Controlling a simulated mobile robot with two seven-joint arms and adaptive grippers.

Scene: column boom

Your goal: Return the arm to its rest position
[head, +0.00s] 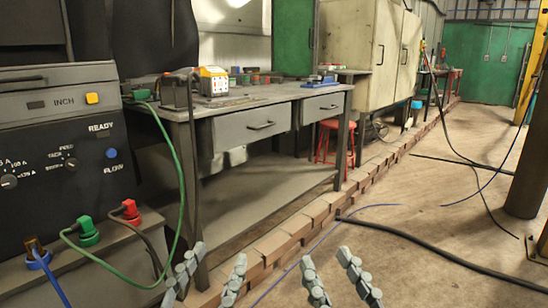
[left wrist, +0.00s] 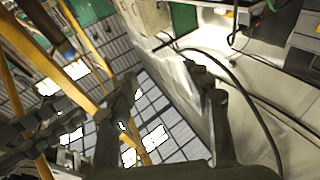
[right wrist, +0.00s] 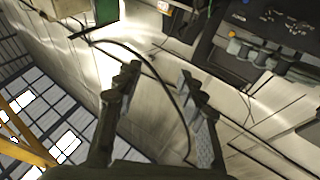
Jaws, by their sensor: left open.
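My left gripper (head: 218,256) is at the bottom of the head view, its two grey fingers apart with nothing between them. In the left wrist view (left wrist: 165,85) its fingers are also spread and empty. My right gripper (head: 326,257) is to the right of it, at about the same height in the picture, fingers apart and empty. The right wrist view (right wrist: 158,78) shows the same open gap. Neither gripper touches anything that I can see. Most of both arms is out of the head view.
A welding machine (head: 60,130) with cables stands at the left. A grey workbench (head: 250,125) is behind it, with a red stool (head: 335,140) near its far end. A brick row (head: 280,235) edges the floor. A black cable (head: 440,255) crosses the open floor at right.

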